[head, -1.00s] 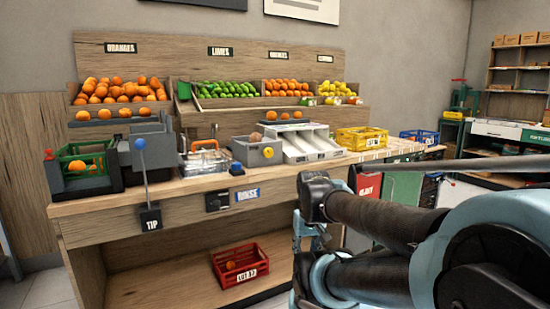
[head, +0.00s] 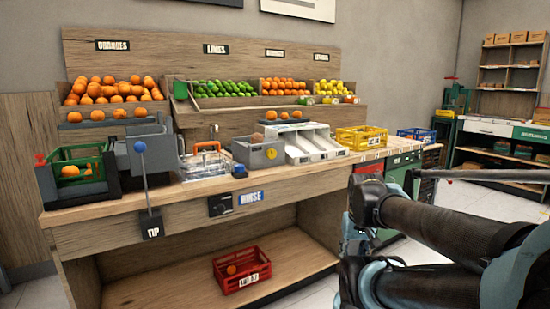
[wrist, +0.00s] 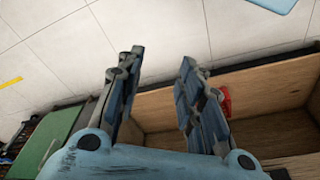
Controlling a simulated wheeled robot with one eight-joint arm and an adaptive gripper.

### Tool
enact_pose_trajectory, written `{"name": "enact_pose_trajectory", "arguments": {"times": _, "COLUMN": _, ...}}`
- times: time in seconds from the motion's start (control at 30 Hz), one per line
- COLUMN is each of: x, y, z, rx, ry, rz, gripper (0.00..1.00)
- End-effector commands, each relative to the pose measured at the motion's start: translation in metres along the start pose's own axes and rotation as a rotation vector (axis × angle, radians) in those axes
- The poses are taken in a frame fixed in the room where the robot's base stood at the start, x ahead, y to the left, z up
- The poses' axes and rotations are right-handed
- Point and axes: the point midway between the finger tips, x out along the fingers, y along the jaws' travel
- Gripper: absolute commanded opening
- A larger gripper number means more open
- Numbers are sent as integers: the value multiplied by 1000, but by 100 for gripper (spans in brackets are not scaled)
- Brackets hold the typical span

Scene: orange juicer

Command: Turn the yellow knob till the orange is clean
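The yellow knob (head: 271,153) is a small round disc on the front of a grey box (head: 250,157) on the bench, above the RINSE label (head: 251,197). A brownish-orange fruit (head: 257,138) shows at the top of this box; its surface is too small to judge. My gripper (wrist: 158,85) is open and empty in the wrist view, its two fingers apart above the floor and beside the bench's lower shelf. In the head view my arm is at the right front, well away from the knob, and its fingertips cannot be made out.
A blue-knobbed lever (head: 140,147) with a TIP sign stands at the bench's left. A green crate (head: 80,160), a wire basket (head: 205,163), a white tray (head: 315,145) and a yellow crate (head: 361,138) share the bench. A red crate (head: 241,270) sits on the lower shelf.

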Motion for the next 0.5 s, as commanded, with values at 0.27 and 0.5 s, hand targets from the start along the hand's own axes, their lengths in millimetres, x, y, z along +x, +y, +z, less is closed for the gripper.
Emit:
{"name": "enact_pose_trajectory", "arguments": {"times": 0.27, "x": -21, "y": -20, "z": -35, "rx": -80, "ry": 89, "rz": -73, "gripper": 62}}
{"name": "enact_pose_trajectory", "arguments": {"times": 0.5, "x": -62, "y": -71, "z": -138, "rx": -250, "ry": 305, "rz": -225, "gripper": 62}}
